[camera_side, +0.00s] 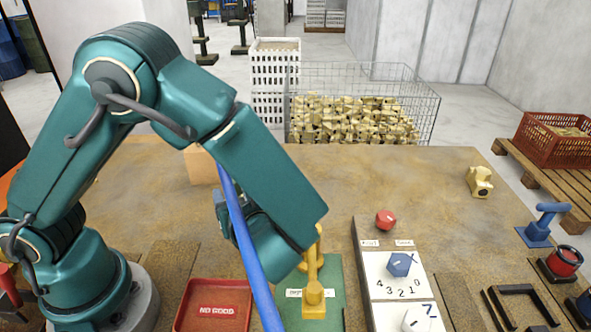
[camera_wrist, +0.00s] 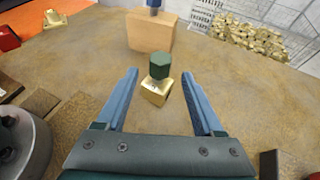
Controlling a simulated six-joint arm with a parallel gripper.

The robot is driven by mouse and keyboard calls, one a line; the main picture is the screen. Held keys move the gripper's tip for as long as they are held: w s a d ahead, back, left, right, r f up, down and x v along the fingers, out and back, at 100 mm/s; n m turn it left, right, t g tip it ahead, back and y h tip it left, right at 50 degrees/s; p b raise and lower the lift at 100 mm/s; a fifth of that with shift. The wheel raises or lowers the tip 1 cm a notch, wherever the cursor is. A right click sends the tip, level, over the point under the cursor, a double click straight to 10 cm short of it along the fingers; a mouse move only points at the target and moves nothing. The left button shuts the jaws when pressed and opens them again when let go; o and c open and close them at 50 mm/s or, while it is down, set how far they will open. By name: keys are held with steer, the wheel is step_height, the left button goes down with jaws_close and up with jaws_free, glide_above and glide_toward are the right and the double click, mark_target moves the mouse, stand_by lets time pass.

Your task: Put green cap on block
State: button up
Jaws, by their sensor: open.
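A green hexagonal cap (camera_wrist: 159,65) sits on top of a small brass piece (camera_wrist: 156,93) on the brown table in the wrist view. My gripper (camera_wrist: 160,73) is open, with one blue finger on each side of the cap and brass piece in the picture. Clear gaps show between the fingers and the cap. A wooden block (camera_wrist: 150,33) stands beyond the cap, with a blue part on top. The block also shows partly behind my arm in the side view (camera_side: 200,166). There, my arm hides the cap and most of my gripper.
A red NO GOOD tray (camera_side: 214,310) lies at the front. A yellow fixture (camera_side: 313,297) stands on a green mat (camera_side: 334,275) beside a white control panel (camera_side: 389,290). Another brass piece (camera_side: 480,182) lies at the right. A wire basket (camera_side: 361,90) of brass parts stands behind the table.

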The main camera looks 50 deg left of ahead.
steer(key=s+d+r+n+h, duration=0.1)
steer(key=s+r+n+h, duration=0.2)
steer(key=n+h, duration=0.3)
steer(key=s+d+r+n+h, duration=0.2)
steer(key=s+r+n+h, duration=0.2)
steer(key=n, duration=1.2)
steer(key=shift+s+r+n+h, duration=0.15)
steer(key=shift+s+n+h, duration=0.15)
steer(key=shift+s+h, duration=0.75)
steer(key=shift+w, duration=0.15)
